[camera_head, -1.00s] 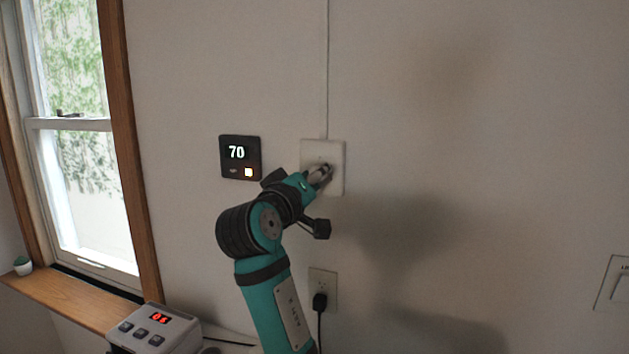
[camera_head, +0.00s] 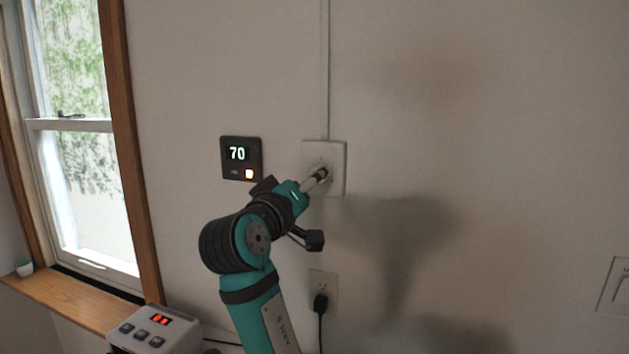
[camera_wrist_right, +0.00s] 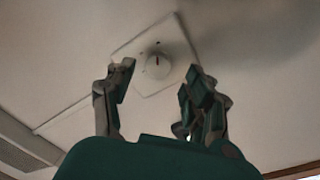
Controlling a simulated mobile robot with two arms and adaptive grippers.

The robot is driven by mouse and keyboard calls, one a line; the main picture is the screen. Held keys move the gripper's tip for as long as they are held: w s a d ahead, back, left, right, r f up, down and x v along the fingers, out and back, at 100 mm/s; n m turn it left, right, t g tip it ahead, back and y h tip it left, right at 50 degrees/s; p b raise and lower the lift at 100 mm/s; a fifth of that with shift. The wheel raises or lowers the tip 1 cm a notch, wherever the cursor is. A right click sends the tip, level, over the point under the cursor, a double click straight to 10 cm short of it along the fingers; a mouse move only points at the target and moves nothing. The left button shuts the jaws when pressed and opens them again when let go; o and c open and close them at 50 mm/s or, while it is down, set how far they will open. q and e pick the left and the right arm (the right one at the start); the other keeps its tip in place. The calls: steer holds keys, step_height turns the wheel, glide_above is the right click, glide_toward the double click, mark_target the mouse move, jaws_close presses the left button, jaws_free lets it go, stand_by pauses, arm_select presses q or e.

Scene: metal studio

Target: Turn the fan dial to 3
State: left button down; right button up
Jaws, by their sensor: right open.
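The mark points towards the top of the wrist picture. My right gripper (camera_head: 316,178) is at the plate in the head view and hides most of the dial there. In the wrist view the right gripper (camera_wrist_right: 160,76) is open, with one finger on each side of the dial's position and nothing held. The fingers look apart from the dial. My left gripper is not in view.
A black thermostat (camera_head: 241,158) reading 70 is on the wall left of the plate. An outlet (camera_head: 330,284) with a plugged-in cord is below. A grey device (camera_head: 160,333) with red digits stands at lower left, near the window sill (camera_head: 70,300). The wall at right is mostly clear.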

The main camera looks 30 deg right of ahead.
steer(key=v, duration=0.4)
steer(key=shift+s+a, duration=0.15)
steer(key=shift+a, duration=0.05)
